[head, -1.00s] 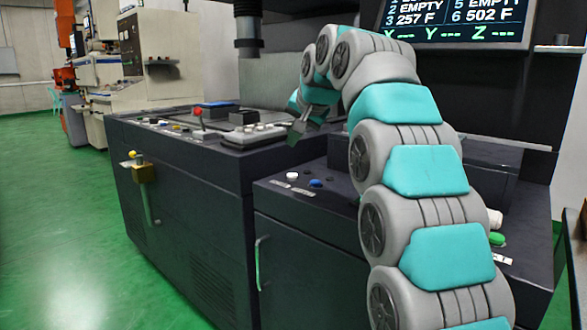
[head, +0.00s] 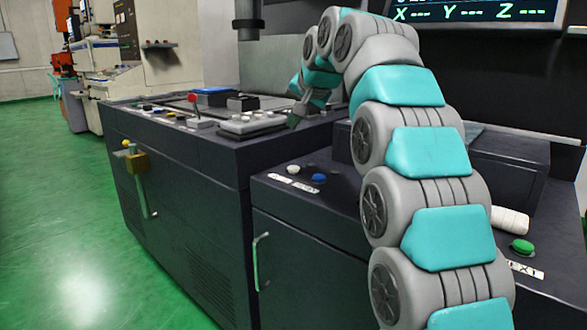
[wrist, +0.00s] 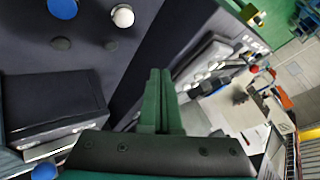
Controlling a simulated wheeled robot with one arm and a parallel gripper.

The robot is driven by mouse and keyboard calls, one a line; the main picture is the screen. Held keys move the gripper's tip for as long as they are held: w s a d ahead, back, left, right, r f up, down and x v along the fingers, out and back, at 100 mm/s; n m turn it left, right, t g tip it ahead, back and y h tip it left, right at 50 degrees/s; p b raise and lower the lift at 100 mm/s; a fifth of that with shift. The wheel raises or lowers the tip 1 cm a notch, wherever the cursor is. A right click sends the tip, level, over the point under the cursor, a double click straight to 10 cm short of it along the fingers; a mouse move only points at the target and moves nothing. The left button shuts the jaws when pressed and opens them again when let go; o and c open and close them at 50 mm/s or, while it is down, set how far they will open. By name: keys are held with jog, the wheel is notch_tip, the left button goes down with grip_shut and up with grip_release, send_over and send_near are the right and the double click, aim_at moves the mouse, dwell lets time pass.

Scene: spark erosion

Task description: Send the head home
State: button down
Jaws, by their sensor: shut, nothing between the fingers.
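The machine's dark cylindrical head (head: 248,22) hangs at the top of the head view. The screen (head: 470,12) reads X, Y and Z, each followed by dashes. A white button (head: 293,170) and a blue button (head: 319,178), with small labels in front, sit on the lower console. They also show in the wrist view, the white button (wrist: 122,16) beside the blue button (wrist: 62,9). A green button (head: 521,246) is at the right. My gripper (head: 298,117) is over the console by the keypad, shut and empty; its green fingers (wrist: 159,98) meet in the wrist view.
A grey keypad (head: 252,124) and a red-knobbed lever (head: 193,106) are on the upper console. A brass-coloured padlock-like block (head: 138,162) projects from the cabinet front. A white roll (head: 510,221) lies near the green button. The green floor at left is clear.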

aim_at(294, 169)
jog(key=shift+f+b, duration=2.75)
jog(key=shift+f, duration=1.25)
jog(key=shift+f, duration=0.15)
jog(key=shift+f, duration=0.3)
jog(key=shift+f+b, duration=0.35)
jog(key=shift+f, duration=0.15)
jog(key=shift+r, duration=0.1)
jog(key=shift+r+p, duration=0.8)
jog(key=shift+r, duration=0.05)
